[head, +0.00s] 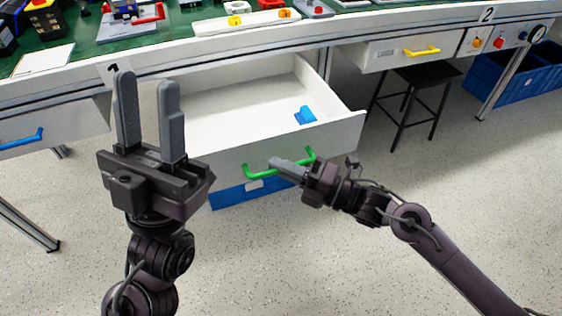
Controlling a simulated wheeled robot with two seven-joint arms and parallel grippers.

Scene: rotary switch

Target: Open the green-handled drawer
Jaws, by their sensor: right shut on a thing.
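The green handle (262,173) is on the front of a white drawer (225,163) below the workbench. The drawer is pulled well out, and its white inside shows with a blue block (305,115) in it. My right gripper (278,164) is shut on the green handle near its middle, reaching in from the right. My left gripper (146,103) is upright in front of the drawer's left part, with its two fingers apart and nothing between them. It hides part of the drawer's left side.
The workbench (300,30) above carries several tools and parts on a green mat. A drawer with a yellow handle (422,50) is at right, and one with a blue handle (22,139) at left. A black stool (415,90) and blue crates (500,85) stand at right. The near floor is clear.

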